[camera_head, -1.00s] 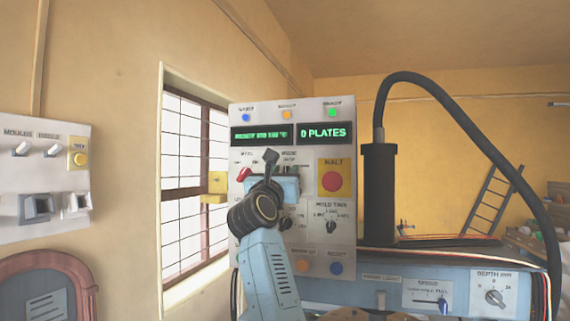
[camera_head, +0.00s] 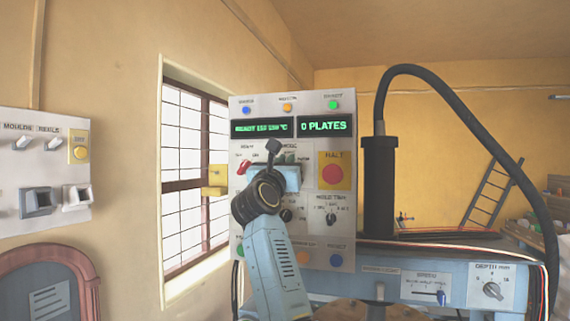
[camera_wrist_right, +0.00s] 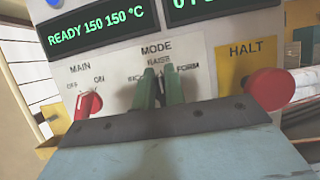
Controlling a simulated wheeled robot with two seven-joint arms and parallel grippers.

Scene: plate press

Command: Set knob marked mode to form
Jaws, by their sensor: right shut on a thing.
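The mode knob is mostly hidden by my right gripper (camera_head: 287,160) at the upper middle of the grey control panel (camera_head: 238,215). In the right wrist view, the two green fingertips of my right gripper (camera_wrist_right: 159,90) stand close together just below the MODE label (camera_wrist_right: 156,49). They are shut on the knob between them. RAISE is printed above the fingertips and FORM to their right; the left label is partly hidden. I cannot tell the knob's exact pointing. My left gripper is not in view.
The red main knob (camera_wrist_right: 88,105) is left of my fingers. The red HALT button (camera_wrist_right: 272,88) is to the right. Displays (camera_head: 325,125) above read READY and 0 PLATES. A black cylinder with a hose (camera_head: 380,190) stands right of the panel.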

